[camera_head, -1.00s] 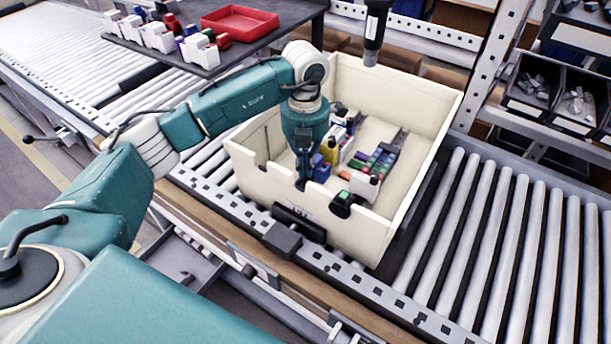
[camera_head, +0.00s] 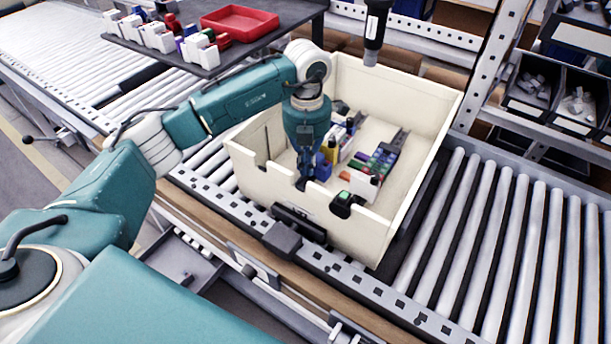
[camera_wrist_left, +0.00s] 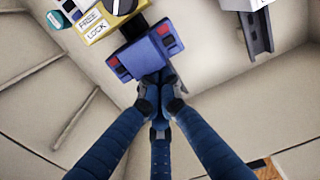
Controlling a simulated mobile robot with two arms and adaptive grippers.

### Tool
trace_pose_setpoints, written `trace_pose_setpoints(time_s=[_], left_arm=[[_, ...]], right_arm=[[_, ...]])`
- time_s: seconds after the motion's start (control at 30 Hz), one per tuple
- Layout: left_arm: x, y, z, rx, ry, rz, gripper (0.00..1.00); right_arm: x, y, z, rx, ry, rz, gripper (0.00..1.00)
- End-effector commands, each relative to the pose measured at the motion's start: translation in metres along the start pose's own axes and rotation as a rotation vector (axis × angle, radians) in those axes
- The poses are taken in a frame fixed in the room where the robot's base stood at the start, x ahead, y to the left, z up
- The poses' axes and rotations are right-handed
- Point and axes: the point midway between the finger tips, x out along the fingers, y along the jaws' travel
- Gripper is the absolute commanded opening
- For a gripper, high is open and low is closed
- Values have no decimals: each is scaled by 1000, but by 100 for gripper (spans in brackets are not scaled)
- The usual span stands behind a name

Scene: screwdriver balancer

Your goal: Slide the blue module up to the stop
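The blue module (camera_head: 323,172) sits inside the cream crate, just in front of a yellow block (camera_head: 329,151). In the left wrist view the blue module (camera_wrist_left: 148,55) has red and dark patches and lies right beside the yellow block (camera_wrist_left: 92,22), which is labelled FREE and LOCK and carries a dark knob. My left gripper (camera_head: 306,182) points down into the crate. In the left wrist view my left gripper (camera_wrist_left: 160,82) has its fingertips drawn together at the module's near edge, seemingly touching it rather than around it. I cannot tell which part is the stop.
The cream crate (camera_head: 375,228) stands on a roller conveyor (camera_head: 500,240), its notched near wall close to my gripper. Coloured blocks (camera_head: 380,162) and a grey rail (camera_wrist_left: 256,32) lie further right. A dark tool (camera_head: 375,30) hangs above the back wall. A red tray (camera_head: 240,22) is back left.

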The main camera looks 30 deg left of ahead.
Motion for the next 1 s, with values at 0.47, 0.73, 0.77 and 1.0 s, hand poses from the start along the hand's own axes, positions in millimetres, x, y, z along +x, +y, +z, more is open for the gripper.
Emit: trace_pose_setpoints(time_s=[0.47,0.73,0.77,1.0], left_arm=[[0,0,1,-1,-2,0,0],[0,0,3,-1,-2,1,0],[1,0,3,-1,-2,1,0],[0,0,7,0,-3,1,0]], right_arm=[[1,0,0,1,0,0,40],[1,0,1,1,0,0,40],[2,0,1,1,-1,1,40],[2,3,4,1,-4,3,40]])
